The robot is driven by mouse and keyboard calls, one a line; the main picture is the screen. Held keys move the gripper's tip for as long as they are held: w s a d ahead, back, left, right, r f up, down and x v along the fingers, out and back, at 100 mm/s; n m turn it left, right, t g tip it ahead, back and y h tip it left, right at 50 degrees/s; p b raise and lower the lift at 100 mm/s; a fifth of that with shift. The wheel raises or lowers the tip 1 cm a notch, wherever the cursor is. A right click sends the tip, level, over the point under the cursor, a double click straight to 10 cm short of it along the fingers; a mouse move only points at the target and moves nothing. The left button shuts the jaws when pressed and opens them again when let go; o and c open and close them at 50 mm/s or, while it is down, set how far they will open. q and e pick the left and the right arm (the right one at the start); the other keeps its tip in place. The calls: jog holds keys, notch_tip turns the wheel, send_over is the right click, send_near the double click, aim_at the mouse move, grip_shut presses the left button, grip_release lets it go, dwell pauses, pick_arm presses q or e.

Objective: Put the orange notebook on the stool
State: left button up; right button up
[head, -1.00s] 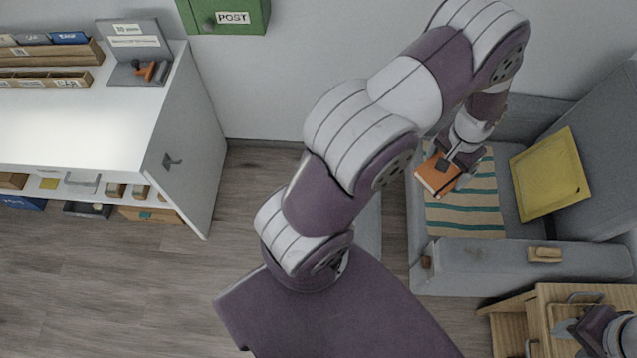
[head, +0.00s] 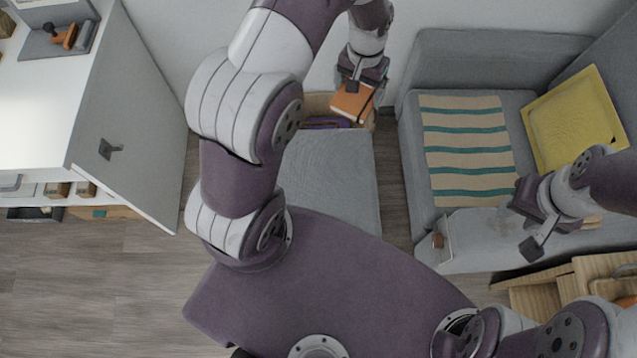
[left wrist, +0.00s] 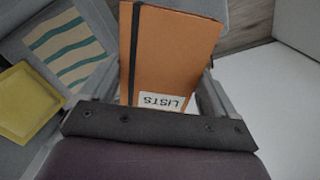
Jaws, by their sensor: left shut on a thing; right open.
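The orange notebook (head: 352,103) is held in my left gripper (head: 362,78), which is shut on it. In the left wrist view the notebook (left wrist: 170,50) shows a dark elastic band and a white "LISTS" label, between the fingers. In the head view it overlaps a tan box behind the grey padded stool (head: 330,185); its height above them is hard to tell. The stool's top is bare where visible, and my left arm and body hide part of its left and front. My right gripper (head: 527,222) is open and empty over the sofa's front armrest.
The tan box (head: 318,104) holds a purple item. A grey sofa (head: 460,55) with a striped cloth (head: 465,150) and yellow cushion (head: 572,118) stands right. A white desk (head: 130,110) stands left. Wooden furniture (head: 540,298) is at lower right. Floor shows between stool and sofa.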

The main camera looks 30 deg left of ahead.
pick_arm(q)
notch_tip(320, 180, down, 14)
jog(key=b, duration=1)
jog(key=n+b, duration=0.6)
jog(key=b, duration=0.9)
send_over(323, 183)
notch_tip(323, 183, down, 27)
jog(key=shift+r, duration=0.2)
notch_tip(323, 183, down, 4)
jog(key=shift+b, duration=1)
pick_arm(e)
notch_tip(323, 183, down, 31)
jog(key=shift+r, duration=0.15)
jog(key=shift+d, duration=0.1)
